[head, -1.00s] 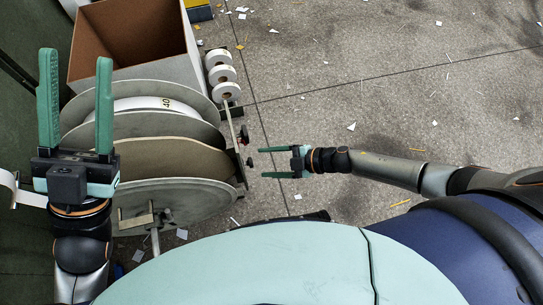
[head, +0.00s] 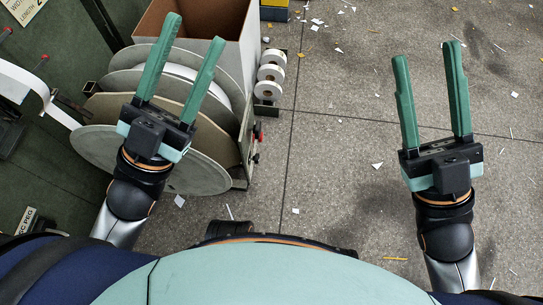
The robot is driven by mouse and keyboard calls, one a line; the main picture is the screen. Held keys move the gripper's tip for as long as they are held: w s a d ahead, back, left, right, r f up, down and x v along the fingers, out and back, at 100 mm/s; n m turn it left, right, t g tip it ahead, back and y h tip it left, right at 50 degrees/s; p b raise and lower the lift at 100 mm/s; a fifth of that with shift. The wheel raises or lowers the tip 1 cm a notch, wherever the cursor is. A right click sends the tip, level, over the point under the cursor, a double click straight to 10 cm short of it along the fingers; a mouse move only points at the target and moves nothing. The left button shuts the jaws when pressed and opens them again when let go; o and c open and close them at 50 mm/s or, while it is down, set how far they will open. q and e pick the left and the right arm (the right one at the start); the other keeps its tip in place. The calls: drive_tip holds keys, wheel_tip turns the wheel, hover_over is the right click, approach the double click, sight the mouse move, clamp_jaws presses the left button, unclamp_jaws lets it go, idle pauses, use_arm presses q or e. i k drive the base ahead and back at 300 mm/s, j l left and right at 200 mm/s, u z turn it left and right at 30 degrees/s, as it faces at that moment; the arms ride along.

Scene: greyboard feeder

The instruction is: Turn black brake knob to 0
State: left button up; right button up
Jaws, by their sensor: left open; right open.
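Two small knobs sit on the right side of the reel stand in the head view. The upper knob (head: 258,130) shows some red and black. The lower dark knob (head: 256,158) is small, and its setting and any 0 mark are too small to read. My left gripper (head: 195,31) is open and empty, held above the reels to the left of the knobs. My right gripper (head: 426,52) is open and empty over the floor, well to the right of the knobs and apart from them.
Large grey reels (head: 190,177) stand below my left gripper. An open cardboard box (head: 228,65) is behind them, with several small white rolls (head: 271,73) beside it. A dark green machine (head: 62,150) stands at left. The floor (head: 335,150) right of the stand is clear except for scraps.

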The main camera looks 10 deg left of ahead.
sight(256, 158)
drive_tip(key=i+l, duration=0.1)
drive_tip(key=l, duration=0.15)
drive_tip(key=i+l+u, duration=0.1)
drive_tip(key=l, duration=0.2)
drive_tip(key=i+l+u, duration=0.1)
drive_tip(key=l, duration=0.2)
drive_tip(key=i+j+u, duration=0.1)
drive_tip(key=u, duration=1.25)
drive_tip(key=i+j+u, duration=0.1)
drive_tip(key=i+j, duration=0.2)
drive_tip(key=j, duration=0.1)
